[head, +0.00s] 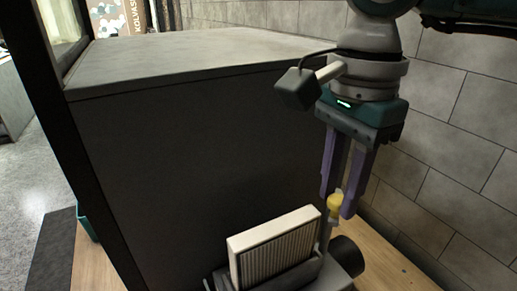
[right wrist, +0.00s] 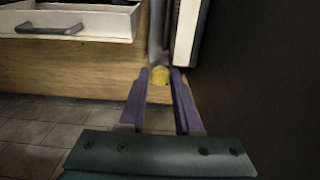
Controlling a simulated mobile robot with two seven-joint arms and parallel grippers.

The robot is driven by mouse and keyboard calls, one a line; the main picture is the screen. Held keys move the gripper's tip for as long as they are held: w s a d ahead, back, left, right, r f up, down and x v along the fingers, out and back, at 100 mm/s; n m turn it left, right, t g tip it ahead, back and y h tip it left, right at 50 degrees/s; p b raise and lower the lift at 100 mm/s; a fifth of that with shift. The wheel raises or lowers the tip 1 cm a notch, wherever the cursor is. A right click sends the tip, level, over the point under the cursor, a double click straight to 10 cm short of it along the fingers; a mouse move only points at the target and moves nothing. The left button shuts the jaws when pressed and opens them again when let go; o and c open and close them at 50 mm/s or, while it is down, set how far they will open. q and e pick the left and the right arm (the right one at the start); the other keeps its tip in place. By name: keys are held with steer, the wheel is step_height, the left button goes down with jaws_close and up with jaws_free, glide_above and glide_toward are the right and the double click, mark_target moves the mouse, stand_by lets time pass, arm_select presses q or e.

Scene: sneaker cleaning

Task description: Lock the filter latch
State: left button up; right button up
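The latch (head: 326,236) is a thin grey lever standing roughly upright, with a yellow tip (head: 335,203). It stands at the right end of a white pleated filter (head: 275,243), which sits upright in a dark holder (head: 290,278). My right gripper (head: 337,205) points down with its two purple fingers apart, and the yellow tip is between or just beyond the fingertips. In the right wrist view, the yellow tip (right wrist: 160,75) shows between the fingertips (right wrist: 160,72) with small gaps at each side; I cannot tell contact. My left gripper is out of view.
A large dark cabinet (head: 190,150) stands behind the filter. A grey tiled wall (head: 445,130) rises close on the right. A wooden surface (head: 395,265) lies beneath. The right wrist view shows a white drawer (right wrist: 75,22) with a grey handle, and a tiled floor (right wrist: 50,120).

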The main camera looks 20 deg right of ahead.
jaws_close()
stand_by(0.3)
steer(key=m+b, duration=0.1)
steer(key=m, duration=0.1)
steer(key=w+a+m+b, duration=0.1)
steer(key=m+b, duration=0.1)
steer(key=w+m+b, duration=0.1)
steer(key=m+b, duration=0.1)
steer(key=shift+w+a+f+m, duration=0.1)
steer(key=shift+a+m, duration=0.1)
steer(key=shift+m, duration=0.1)
steer(key=shift+w+m+b, duration=0.4)
steer(key=shift+m+b, duration=0.15)
steer(key=shift+m, duration=0.55)
steer(key=shift+o, duration=2.4)
jaws_free()
